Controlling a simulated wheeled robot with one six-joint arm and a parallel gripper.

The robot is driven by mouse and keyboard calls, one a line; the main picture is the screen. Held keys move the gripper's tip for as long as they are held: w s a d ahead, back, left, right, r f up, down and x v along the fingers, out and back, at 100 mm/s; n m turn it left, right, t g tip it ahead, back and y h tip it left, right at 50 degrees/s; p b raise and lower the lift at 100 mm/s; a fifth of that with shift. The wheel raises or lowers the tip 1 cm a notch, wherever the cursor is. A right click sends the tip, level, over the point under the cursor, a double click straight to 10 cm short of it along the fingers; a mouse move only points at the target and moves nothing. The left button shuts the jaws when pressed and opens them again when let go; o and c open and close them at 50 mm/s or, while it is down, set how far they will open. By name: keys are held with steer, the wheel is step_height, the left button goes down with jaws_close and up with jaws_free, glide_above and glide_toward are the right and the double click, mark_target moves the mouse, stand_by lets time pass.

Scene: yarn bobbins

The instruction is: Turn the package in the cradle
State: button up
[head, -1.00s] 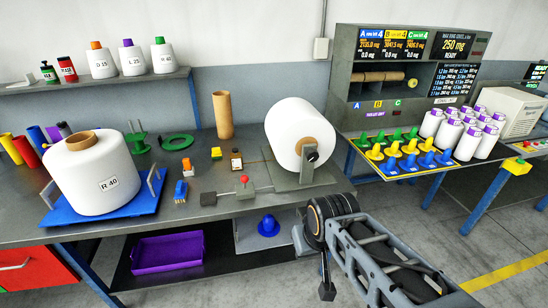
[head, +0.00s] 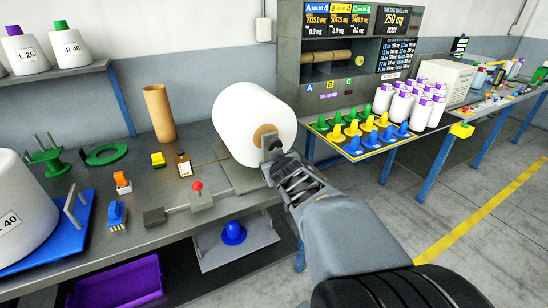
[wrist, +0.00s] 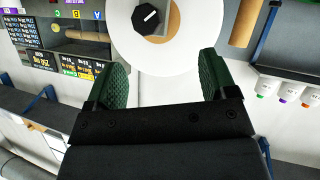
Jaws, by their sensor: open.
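The package (head: 250,112), a large white yarn roll on a brown tube, lies on its side in the grey cradle (head: 241,176) at the bench's right end. A black knob with a white mark sits in front of the tube end; in the wrist view the knob (wrist: 150,19) stands before the package's round face (wrist: 188,60). My gripper (head: 277,160) is at this end of the package. In the wrist view its green-padded fingers (wrist: 165,76) are spread apart with nothing between them. My arm hides part of the cradle.
The floor at right is clear.

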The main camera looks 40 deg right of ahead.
mark_target(276, 146)
steer(key=d+f+n+t+y+b, duration=0.3)
steer(key=d+f+n+t+b, duration=0.15)
steer(key=d+b, duration=0.2)
steer(key=shift+m+t, duration=0.35)
steer(key=shift+t, duration=0.2)
steer(key=w, duration=0.4)
steer(key=w+d, duration=0.1)
steer(key=w, duration=0.4)
steer(key=w+r, duration=0.1)
steer(key=w, duration=0.3)
steer(key=shift+w+d, duration=0.3)
steer(key=shift+d, duration=0.05)
steer(key=c, duration=1.3)
